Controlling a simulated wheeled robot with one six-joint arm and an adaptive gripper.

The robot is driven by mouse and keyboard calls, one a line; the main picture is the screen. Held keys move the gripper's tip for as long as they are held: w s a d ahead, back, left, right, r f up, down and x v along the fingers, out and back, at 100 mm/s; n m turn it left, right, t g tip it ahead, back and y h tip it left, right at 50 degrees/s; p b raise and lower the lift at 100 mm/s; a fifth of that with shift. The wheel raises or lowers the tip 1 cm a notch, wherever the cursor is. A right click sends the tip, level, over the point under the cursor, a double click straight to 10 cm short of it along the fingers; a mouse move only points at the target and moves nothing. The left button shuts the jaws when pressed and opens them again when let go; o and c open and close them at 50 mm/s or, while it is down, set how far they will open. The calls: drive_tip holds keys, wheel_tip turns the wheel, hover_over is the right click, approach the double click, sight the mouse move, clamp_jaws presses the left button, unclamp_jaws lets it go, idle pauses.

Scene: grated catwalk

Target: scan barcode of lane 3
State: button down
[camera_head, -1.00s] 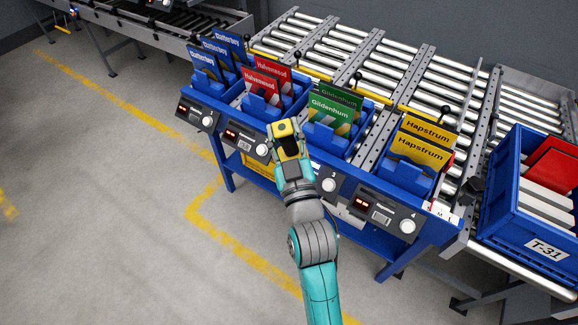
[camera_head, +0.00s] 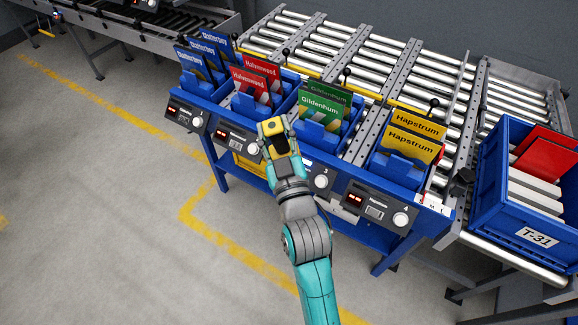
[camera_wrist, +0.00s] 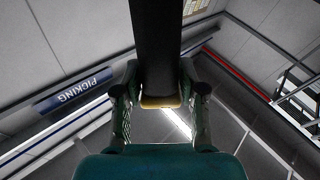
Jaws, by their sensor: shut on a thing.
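My gripper (camera_head: 285,160) is shut on a yellow and black hand-held device, which looks like a scanner (camera_head: 274,128). It is held above the front of the blue rack, before lanes 2 and 3. In the wrist view the device (camera_wrist: 160,45) stands dark between both fingers, with a yellow part. Lane 3 holds green Gildenhum packets (camera_head: 320,107) in a blue holder. Its grey panel shows the numeral 3 and a white knob (camera_head: 321,181). My gripper and arm hide most of that panel, and I cannot make out its barcode label.
Lane 4's panel (camera_head: 378,207) and lane 2's panel (camera_head: 237,141) stand to either side. A blue crate (camera_head: 532,238) marked T-31 sits at right on the roller conveyor (camera_head: 440,75). Bare floor with yellow lines (camera_head: 240,255) lies at the left and front.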

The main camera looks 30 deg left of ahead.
drive_tip(key=shift+a, duration=0.6)
idle(1.1)
drive_tip(key=shift+d, duration=0.6)
idle(0.8)
drive_tip(key=shift+s+r, duration=0.1)
idle(0.5)
drive_tip(key=s+r, duration=0.7)
drive_tip(key=shift+a, duration=0.25)
idle(0.4)
